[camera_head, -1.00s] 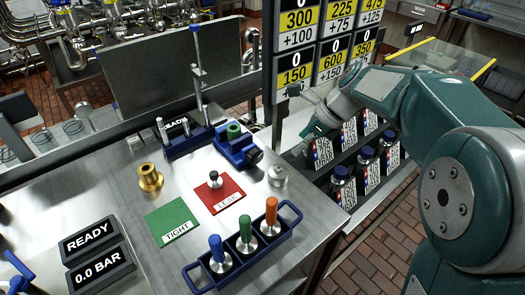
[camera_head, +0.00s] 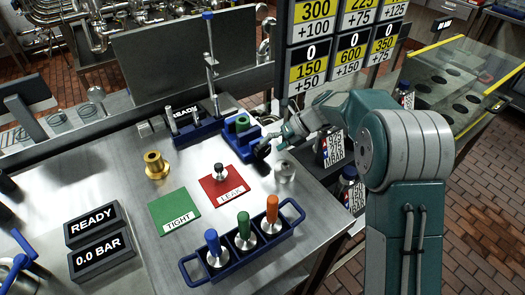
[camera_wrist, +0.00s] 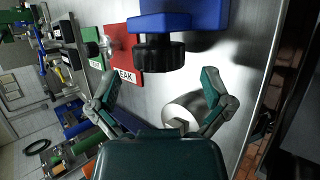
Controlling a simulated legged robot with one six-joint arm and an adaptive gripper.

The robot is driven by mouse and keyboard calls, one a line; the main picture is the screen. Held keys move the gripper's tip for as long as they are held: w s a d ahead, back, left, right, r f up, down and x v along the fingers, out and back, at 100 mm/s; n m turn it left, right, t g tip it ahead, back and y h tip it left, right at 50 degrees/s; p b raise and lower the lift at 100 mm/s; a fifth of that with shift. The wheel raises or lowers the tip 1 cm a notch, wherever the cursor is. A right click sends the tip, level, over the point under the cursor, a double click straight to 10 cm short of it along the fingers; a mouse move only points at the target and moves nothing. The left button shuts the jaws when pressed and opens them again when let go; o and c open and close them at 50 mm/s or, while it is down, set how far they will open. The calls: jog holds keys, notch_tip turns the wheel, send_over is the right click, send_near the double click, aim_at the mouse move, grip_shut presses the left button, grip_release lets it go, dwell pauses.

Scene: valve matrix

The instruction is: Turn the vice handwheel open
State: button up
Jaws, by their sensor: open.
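The blue vice (camera_head: 240,132) stands at the back right of the steel bench, with a green piece (camera_head: 242,122) at its top. Its black handwheel (camera_head: 262,148) faces the front right. In the wrist view the black ribbed handwheel (camera_wrist: 158,52) sticks out below the blue vice body (camera_wrist: 200,12). My gripper (camera_head: 278,140) is to the right of the handwheel and close to it. From the head the fingertips are partly hard to make out.
A silver cylinder (camera_head: 285,172) stands just in front of my gripper. A red pad (camera_head: 222,190) with a black-knobbed piece, a green pad (camera_head: 174,211), a brass fitting (camera_head: 156,165) and a blue rack (camera_head: 246,243) of coloured-handled tools are nearby. A price board (camera_head: 322,65) rises behind.

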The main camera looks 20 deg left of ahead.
aim_at(263, 150)
jog(key=shift+x, duration=1.85)
jog(key=shift+c, duration=0.3)
jog(key=shift+d, duration=0.1)
jog(key=c, duration=1)
jog(key=n+t+h, duration=0.1)
jog(key=t+h, duration=0.2)
jog(key=t, duration=0.1)
jog(key=shift+h, duration=0.4)
jog(key=shift+n+t+h, duration=0.5)
jog(key=shift+t+h, duration=0.9)
jog(key=shift+t, duration=0.2)
jog(key=shift+f+h, duration=0.1)
jog(key=shift+h, duration=0.2)
